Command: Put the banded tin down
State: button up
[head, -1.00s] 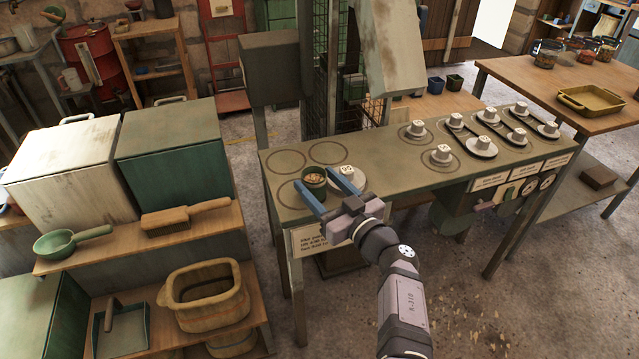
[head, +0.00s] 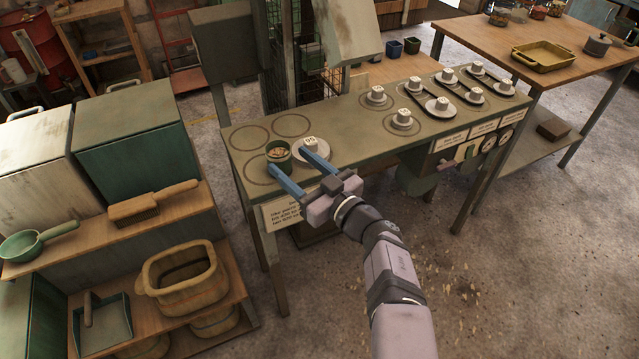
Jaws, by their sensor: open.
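The tin (head: 277,153) is a small dark green round can, open at the top with pale brown bits inside. It appears to stand upright on the left part of the green bench, by the front left ring outline (head: 250,181). My gripper (head: 287,158) is open, with its blue fingers reaching in from the front right. The fingers lie to either side of the tin's front, and the left one hides part of its lower side. I cannot tell whether a finger still touches the tin. Any band on it is too small to make out.
A pale pulley disc (head: 313,150) with a white block stands close right of the tin. Empty ring outlines (head: 291,125) lie behind. A shelf with a brush (head: 150,202) stands left.

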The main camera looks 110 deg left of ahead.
jog(key=v, duration=0.8)
jog(key=shift+w+d, duration=0.1)
